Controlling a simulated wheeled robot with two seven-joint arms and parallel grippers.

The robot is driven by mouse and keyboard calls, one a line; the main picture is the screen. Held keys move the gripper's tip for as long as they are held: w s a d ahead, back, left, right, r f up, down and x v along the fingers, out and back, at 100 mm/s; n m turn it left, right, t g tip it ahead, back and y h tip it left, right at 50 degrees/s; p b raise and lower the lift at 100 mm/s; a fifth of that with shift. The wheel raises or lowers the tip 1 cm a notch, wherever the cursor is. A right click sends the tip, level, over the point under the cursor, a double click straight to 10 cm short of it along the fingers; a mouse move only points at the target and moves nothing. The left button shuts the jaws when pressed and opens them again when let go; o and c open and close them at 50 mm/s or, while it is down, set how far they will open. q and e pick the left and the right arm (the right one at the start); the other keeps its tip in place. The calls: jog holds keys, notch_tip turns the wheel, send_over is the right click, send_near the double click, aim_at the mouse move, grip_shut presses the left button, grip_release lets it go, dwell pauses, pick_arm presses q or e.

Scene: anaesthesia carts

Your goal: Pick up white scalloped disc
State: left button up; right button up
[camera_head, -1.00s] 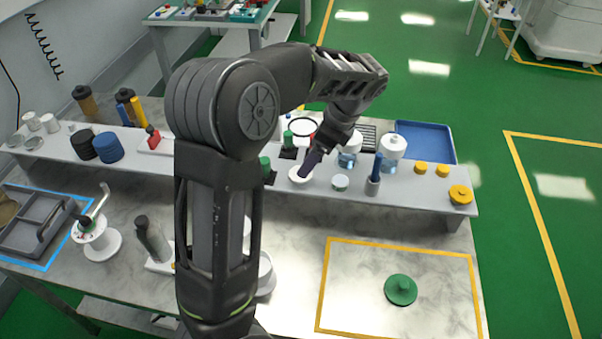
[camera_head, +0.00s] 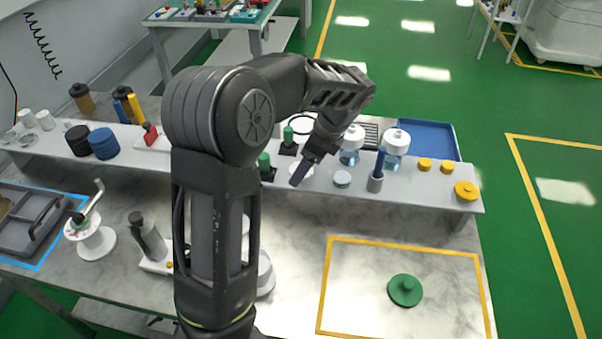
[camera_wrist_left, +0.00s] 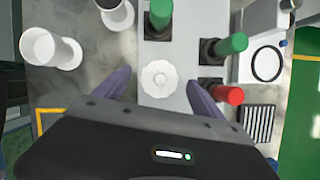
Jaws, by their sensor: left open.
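The white scalloped disc (camera_wrist_left: 159,78) lies on the raised grey shelf, and its round scalloped face shows in the left wrist view. In the head view it is mostly hidden behind my left gripper (camera_head: 301,174). My left gripper (camera_wrist_left: 158,88) is open and empty. Its two purple fingers stand on either side of the disc in the left wrist view, apart from it. From these views I cannot tell how high the fingertips are above the shelf. My right gripper is not in view.
Green-topped (camera_wrist_left: 233,44) and red-topped (camera_wrist_left: 229,95) pegs on dark bases stand close to the right of the disc. A pale small disc (camera_head: 342,179), a blue-handled holder (camera_head: 376,178) and jars (camera_head: 395,146) share the shelf. A green knobbed lid (camera_head: 405,290) lies in the yellow outline.

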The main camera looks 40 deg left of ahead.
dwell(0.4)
pick_arm(q)
jog(key=c, duration=1.4)
jog(key=shift+r+p, duration=0.45)
notch_tip(320, 180, up, 4)
jog(key=p, duration=0.3)
jog(key=shift+r, duration=2.55)
